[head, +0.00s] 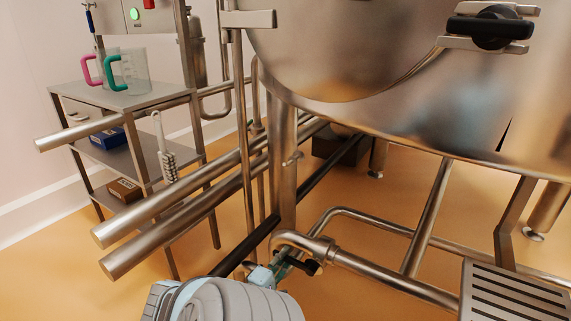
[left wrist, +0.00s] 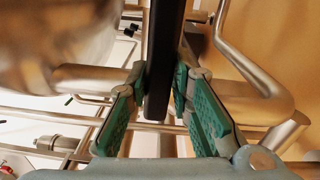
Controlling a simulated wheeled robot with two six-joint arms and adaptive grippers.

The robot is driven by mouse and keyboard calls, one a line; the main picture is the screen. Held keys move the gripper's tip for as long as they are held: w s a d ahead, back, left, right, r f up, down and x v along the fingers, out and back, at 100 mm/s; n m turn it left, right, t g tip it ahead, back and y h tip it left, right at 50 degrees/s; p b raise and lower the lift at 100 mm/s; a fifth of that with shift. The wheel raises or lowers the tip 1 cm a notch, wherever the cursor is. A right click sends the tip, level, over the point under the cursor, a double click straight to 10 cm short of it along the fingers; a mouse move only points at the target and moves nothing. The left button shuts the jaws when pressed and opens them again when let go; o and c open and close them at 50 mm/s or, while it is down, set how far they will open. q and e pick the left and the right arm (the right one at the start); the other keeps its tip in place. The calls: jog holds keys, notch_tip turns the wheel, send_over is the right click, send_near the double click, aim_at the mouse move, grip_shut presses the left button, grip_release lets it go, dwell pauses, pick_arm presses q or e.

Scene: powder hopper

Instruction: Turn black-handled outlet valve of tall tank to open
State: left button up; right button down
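The tall steel tank (head: 400,70) fills the top right of the head view. Below it, a steel outlet pipe (head: 350,262) bends near my left gripper (head: 287,266). A short black valve handle (head: 312,268) shows at that bend, partly hidden by the fingers. In the left wrist view, a black bar (left wrist: 164,60), seemingly this handle, runs between the two green-padded fingers of my left gripper (left wrist: 161,85). The fingers stand apart on either side of it, with a slim gap on the left; contact on the right is unclear. My right gripper is out of view.
Thick steel pipes (head: 180,215) and a long dark bar (head: 245,250) lie left of the valve. A steel shelf (head: 125,95) holds jugs and boxes. A slotted step (head: 515,295) stands at the lower right. A tank leg (head: 283,170) rises behind the valve.

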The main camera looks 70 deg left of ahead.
pick_arm(q)
jog(key=o, duration=0.4)
jog(key=shift+s+f+g, duration=0.3)
jog(key=shift+s+f, duration=0.05)
jog(key=shift+f, duration=0.35)
jog(key=shift+w, duration=0.1)
jog(key=shift+w+r, duration=0.1)
jog(key=shift+w, duration=0.05)
jog(key=v, duration=1.2)
jog(key=shift+a, duration=0.1)
